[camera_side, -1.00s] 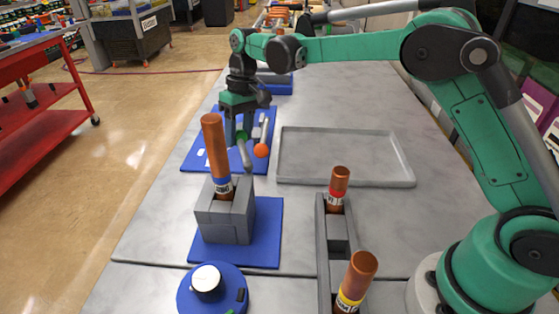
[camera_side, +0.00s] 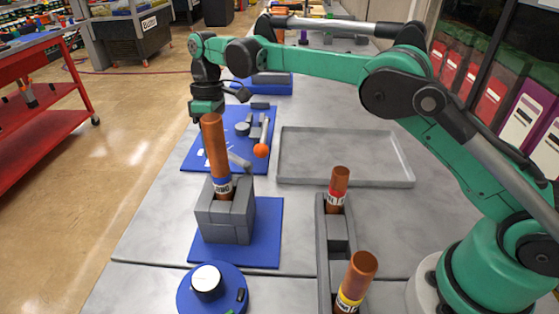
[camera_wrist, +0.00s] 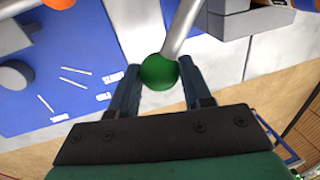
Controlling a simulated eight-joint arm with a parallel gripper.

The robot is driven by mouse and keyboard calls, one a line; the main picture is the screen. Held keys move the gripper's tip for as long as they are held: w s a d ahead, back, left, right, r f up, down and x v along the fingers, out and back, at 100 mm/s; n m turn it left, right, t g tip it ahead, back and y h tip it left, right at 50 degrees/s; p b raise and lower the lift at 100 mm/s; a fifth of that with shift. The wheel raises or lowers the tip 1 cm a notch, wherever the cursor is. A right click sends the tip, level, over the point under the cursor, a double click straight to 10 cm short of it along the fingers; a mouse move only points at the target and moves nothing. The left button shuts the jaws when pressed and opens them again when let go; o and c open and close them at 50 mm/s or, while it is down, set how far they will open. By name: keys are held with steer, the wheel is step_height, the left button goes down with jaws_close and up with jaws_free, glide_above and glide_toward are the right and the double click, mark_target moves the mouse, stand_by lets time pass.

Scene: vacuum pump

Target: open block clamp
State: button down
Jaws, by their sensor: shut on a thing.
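A grey lever rod (camera_wrist: 183,30) ends in a green ball knob (camera_wrist: 160,72), seen in the wrist view. My gripper (camera_wrist: 160,88) is shut on this green knob, with one finger on each side. In the side view the rod (camera_side: 239,160) shows behind the grey block holder, and my gripper's fingertips and the knob are hidden behind a tall copper tube (camera_side: 215,145). The blue clamp board (camera_side: 200,152) lies under this area. An orange ball (camera_side: 261,151) sits at its right edge; it also shows in the wrist view (camera_wrist: 60,3). The rod's pivot is not clear.
The grey block holder (camera_side: 225,220) with the blue-banded copper tube stands close in front. An empty grey tray (camera_side: 340,155) lies to the right. A grey rack (camera_side: 338,245) holds two copper tubes. A round blue base (camera_side: 190,300) sits in front.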

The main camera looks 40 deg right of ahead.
steer(key=shift+s+a+n+h, duration=0.15)
steer(key=shift+s+a+n, duration=0.15)
steer(key=shift+a+n, duration=0.55)
steer(key=shift+s+a+n+h, duration=0.1)
steer(key=shift+s+a+n, duration=0.15)
steer(key=shift+a+n, duration=0.6)
steer(key=shift+s+a+n+h, duration=0.15)
steer(key=shift+s+a+n, duration=0.25)
steer(key=shift+n, duration=0.8)
steer(key=shift+w+a, duration=0.1)
steer(key=shift+c, duration=2)
jaws_free()
